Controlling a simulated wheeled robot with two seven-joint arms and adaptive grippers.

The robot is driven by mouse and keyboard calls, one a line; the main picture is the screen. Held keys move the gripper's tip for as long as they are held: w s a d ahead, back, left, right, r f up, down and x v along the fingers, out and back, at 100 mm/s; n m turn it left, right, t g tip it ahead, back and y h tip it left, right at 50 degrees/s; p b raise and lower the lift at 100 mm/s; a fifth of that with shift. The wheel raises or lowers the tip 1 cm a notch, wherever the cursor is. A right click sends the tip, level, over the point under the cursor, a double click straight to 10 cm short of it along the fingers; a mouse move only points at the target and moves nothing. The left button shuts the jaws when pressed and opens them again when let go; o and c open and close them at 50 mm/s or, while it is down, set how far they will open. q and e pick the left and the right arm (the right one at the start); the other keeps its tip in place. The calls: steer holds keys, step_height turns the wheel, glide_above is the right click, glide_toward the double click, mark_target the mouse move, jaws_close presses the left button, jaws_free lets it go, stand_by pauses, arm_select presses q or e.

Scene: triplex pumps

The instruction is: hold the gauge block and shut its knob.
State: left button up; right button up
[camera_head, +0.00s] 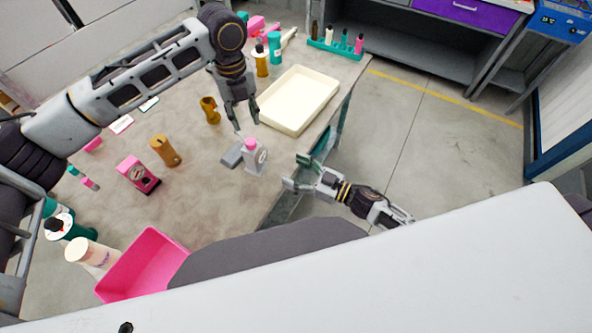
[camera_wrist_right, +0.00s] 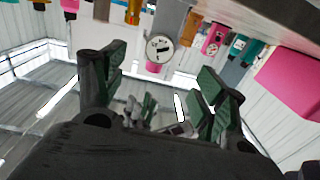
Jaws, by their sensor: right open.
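The gauge block (camera_head: 255,160) is a small pale grey block with a round dial and a pink knob (camera_head: 250,144) on top. It stands near the table's right edge. In the right wrist view, which is upside down, its dial (camera_wrist_right: 159,48) faces the camera and the pink knob (camera_wrist_right: 153,67) hangs below it. My left gripper (camera_head: 246,123) is open and empty, pointing down just behind the block, apart from it. My right gripper (camera_head: 293,171) is open and empty off the table edge, to the right of the block and facing it. The knob's setting cannot be told.
A flat dark grey piece (camera_head: 233,154) lies beside the block. A cream tray (camera_head: 325,81) is behind it. A pink gauge unit (camera_head: 135,171), brass parts (camera_head: 165,150) and a pink bin (camera_head: 150,262) are to the left. The tabletop (camera_head: 205,205) in front is clear.

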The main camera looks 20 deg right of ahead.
mark_target(263, 157)
steer(key=shift+w+a, duration=0.15)
steer(key=shift+x, duration=6.7)
